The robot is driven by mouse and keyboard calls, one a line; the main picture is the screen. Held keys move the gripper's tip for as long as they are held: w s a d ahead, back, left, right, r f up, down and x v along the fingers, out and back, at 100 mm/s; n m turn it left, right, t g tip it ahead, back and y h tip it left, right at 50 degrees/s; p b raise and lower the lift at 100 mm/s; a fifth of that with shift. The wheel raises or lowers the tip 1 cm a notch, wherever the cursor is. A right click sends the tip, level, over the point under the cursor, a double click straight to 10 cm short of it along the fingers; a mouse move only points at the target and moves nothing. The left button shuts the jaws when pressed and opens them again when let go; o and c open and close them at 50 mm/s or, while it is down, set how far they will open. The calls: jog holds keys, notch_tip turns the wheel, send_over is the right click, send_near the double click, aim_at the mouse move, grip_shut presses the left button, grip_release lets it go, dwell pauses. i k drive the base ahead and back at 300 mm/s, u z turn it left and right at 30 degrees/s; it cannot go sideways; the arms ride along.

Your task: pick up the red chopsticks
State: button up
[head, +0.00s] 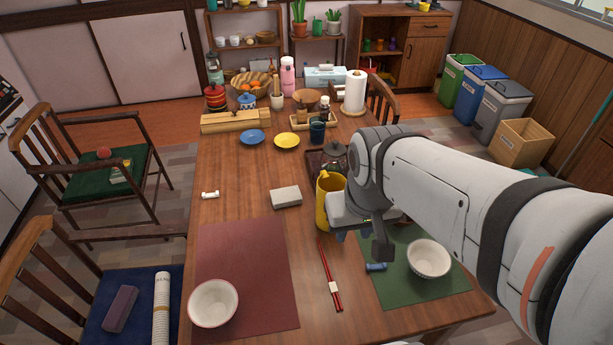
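The red chopsticks (324,263) lie as a close pair on the wooden table, between the dark red placemat and the green placemat. A small white band or rest shows near their lower end. My gripper (361,243) hangs above the table, just right of the upper end of the chopsticks and apart from them. Its dark fingers are spread, and nothing is seen between them. My arm comes in from the right and hides part of the table behind it.
A white bowl (428,258) and a blue item (376,267) are on the green placemat (393,294). Another bowl (213,303) sits on the red placemat (258,262). A grey block (286,197) lies farther back.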

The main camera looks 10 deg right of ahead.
aim_at(332, 286)
jog(key=z, duration=0.05)
jog(key=k, duration=0.55)
jog(key=u, duration=1.95)
jog(key=k, duration=0.95)
jog(key=z, duration=1.2)
jog(key=i, duration=1)
jog(key=z, duration=0.05)
